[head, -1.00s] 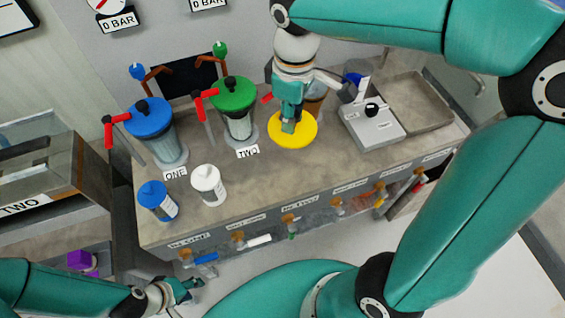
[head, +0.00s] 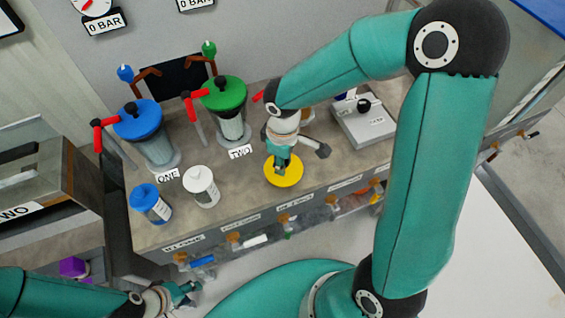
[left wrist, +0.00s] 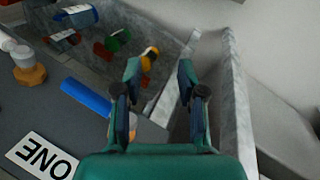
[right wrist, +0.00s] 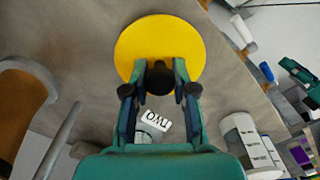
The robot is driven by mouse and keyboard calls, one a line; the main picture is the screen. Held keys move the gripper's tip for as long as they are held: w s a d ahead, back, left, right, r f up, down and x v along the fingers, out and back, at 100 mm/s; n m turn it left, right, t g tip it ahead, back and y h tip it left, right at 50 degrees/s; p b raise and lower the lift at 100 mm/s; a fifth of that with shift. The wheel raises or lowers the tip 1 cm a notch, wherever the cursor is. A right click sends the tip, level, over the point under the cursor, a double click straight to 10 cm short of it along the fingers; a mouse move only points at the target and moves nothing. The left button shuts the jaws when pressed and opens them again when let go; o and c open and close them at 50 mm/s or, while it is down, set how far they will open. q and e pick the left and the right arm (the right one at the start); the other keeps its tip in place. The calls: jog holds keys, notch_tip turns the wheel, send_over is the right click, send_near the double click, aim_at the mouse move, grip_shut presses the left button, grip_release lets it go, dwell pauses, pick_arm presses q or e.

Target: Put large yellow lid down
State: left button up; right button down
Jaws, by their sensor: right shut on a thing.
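The large yellow lid (head: 284,178) is a round disc with a dark knob, low over the grey counter (head: 235,205) near its front edge. I cannot tell whether it touches the counter. My right gripper (head: 281,166) points down at the lid's middle and is shut on its knob. The right wrist view shows the yellow lid (right wrist: 160,45) with the knob between the fingers of my right gripper (right wrist: 160,75). My left gripper (head: 190,290) is low in front of the counter. In the left wrist view, my left gripper (left wrist: 158,75) is open with nothing between its fingers.
A blue-lidded canister (head: 150,140) and a green-lidded canister (head: 228,115) stand at the back. A small blue jar (head: 150,204) and a white jar (head: 202,187) stand left of the lid. A grey scale (head: 365,123) is at the right. Labelled drawers line the counter's front.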

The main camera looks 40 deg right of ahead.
jog(key=shift+f, duration=0.5)
jog(key=shift+f, duration=0.1)
jog(key=c, duration=0.9)
grip_release()
jog(key=shift+c, duration=0.2)
notch_tip(320, 180, up, 12)
jog(key=shift+p, duration=0.4)
